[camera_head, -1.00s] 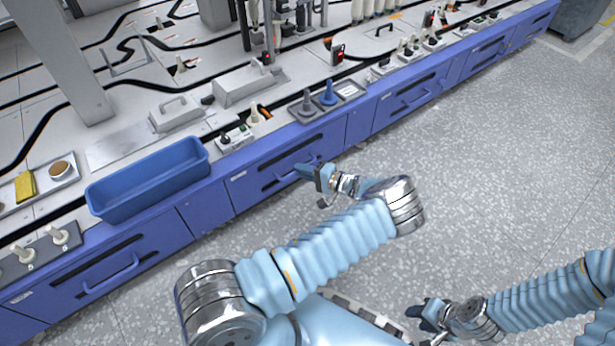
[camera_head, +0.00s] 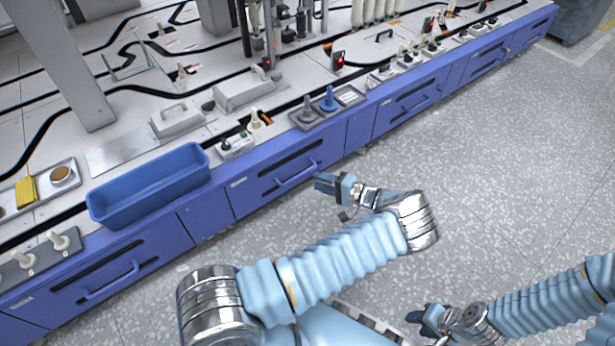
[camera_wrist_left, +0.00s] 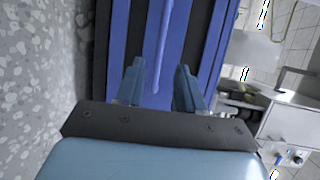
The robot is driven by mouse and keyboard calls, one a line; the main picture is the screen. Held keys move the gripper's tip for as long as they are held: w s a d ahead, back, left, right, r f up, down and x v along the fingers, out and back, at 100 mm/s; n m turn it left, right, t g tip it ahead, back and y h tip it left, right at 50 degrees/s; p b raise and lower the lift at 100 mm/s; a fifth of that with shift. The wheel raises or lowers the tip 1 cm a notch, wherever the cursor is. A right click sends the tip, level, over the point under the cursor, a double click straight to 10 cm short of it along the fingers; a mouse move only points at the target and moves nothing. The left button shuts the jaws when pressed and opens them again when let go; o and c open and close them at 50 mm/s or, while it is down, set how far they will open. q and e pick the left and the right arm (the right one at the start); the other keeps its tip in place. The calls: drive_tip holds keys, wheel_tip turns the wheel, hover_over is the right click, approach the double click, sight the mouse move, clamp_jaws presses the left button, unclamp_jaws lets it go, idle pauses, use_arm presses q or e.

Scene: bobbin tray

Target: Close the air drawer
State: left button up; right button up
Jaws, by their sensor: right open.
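Several blue drawers with bar handles line the front of the bench. The drawer nearest my left gripper (camera_head: 322,183) has a blue front (camera_head: 252,194) and a bar handle (camera_head: 297,176); its front looks about flush with the cabinet. I cannot read which drawer is the air one. My left gripper is just right of this handle, apart from it. My right gripper (camera_head: 424,318) is open and empty over the floor, low in the head view.
A blue bin (camera_head: 148,192) stands on the bench edge above the drawers. Another drawer (camera_head: 408,103) lies farther right. The speckled floor (camera_head: 490,180) in front of the bench is clear.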

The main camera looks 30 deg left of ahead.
use_arm(q)
drive_tip(key=d+r, duration=0.1)
drive_tip(key=d, duration=0.5)
drive_tip(key=shift+d, duration=0.25)
drive_tip(key=shift+r, duration=0.1)
